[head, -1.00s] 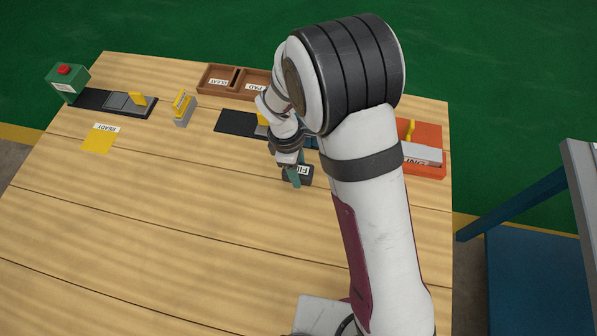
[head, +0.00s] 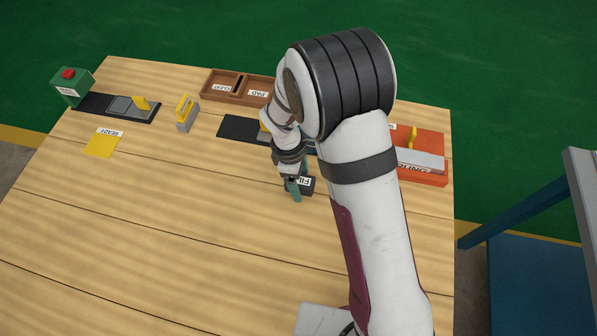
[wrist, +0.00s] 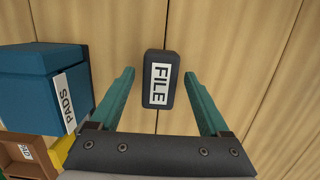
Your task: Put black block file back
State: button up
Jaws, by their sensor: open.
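The black block file (wrist: 153,92) lies on the wooden table with its white FILE label facing up. In the wrist view it sits between the two teal fingers of my gripper (wrist: 160,92), with a gap on each side. In the head view my gripper (head: 297,188) is low over the table beside the block file (head: 306,185), which it partly hides. My gripper is open and holds nothing.
A blue PADS box (wrist: 45,85) stands close to the left finger in the wrist view. In the head view are a brown divided tray (head: 205,84), an orange tray (head: 425,177), a black strip (head: 236,128) and a yellow READY card (head: 101,145). The front of the table is clear.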

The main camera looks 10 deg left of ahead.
notch_tip(320, 180, up, 11)
jog(key=a, duration=0.2)
jog(key=s+d+r+m+y, duration=0.1)
jog(key=s+d+r+m, duration=0.3)
jog(key=d+r+m, duration=0.35)
jog(key=s+d+r+m+y, duration=0.1)
jog(key=s+d+m, duration=0.3)
jog(key=s+m, duration=0.3)
jog(key=s+d+r+m+y, duration=0.1)
jog(key=s+d+m, duration=0.4)
jog(key=s+m, duration=0.3)
jog(key=shift+s+m+y, duration=0.2)
jog(key=shift+m+y, duration=0.1)
jog(key=shift+m, duration=0.25)
